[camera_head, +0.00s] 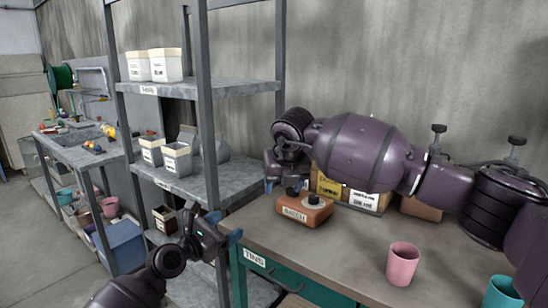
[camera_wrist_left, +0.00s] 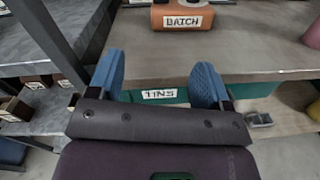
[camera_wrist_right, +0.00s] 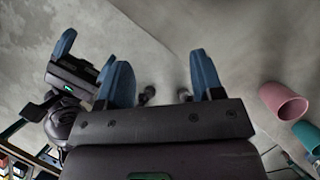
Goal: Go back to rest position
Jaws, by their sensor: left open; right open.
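My left gripper (camera_head: 225,226) is open and empty, low in front of the shelf rack and left of the workbench. In the left wrist view its blue fingertips (camera_wrist_left: 158,80) are apart, with the bench edge beyond them. My right gripper (camera_head: 283,187) is open, with its arm reaching in from the right over the bench. In the head view it is just behind and left of the orange BATCH box (camera_head: 305,209); I cannot tell whether they touch. In the right wrist view its fingertips (camera_wrist_right: 163,78) are apart with nothing between them, and my left gripper shows at left.
The workbench (camera_head: 340,255) holds a pink cup (camera_head: 402,265), a teal cup (camera_head: 502,293) and labelled boxes (camera_head: 364,200) at the back. A green drawer (camera_head: 280,280) marked TINS is below. The shelf rack (camera_head: 240,178) with white bins (camera_head: 177,158) stands at left.

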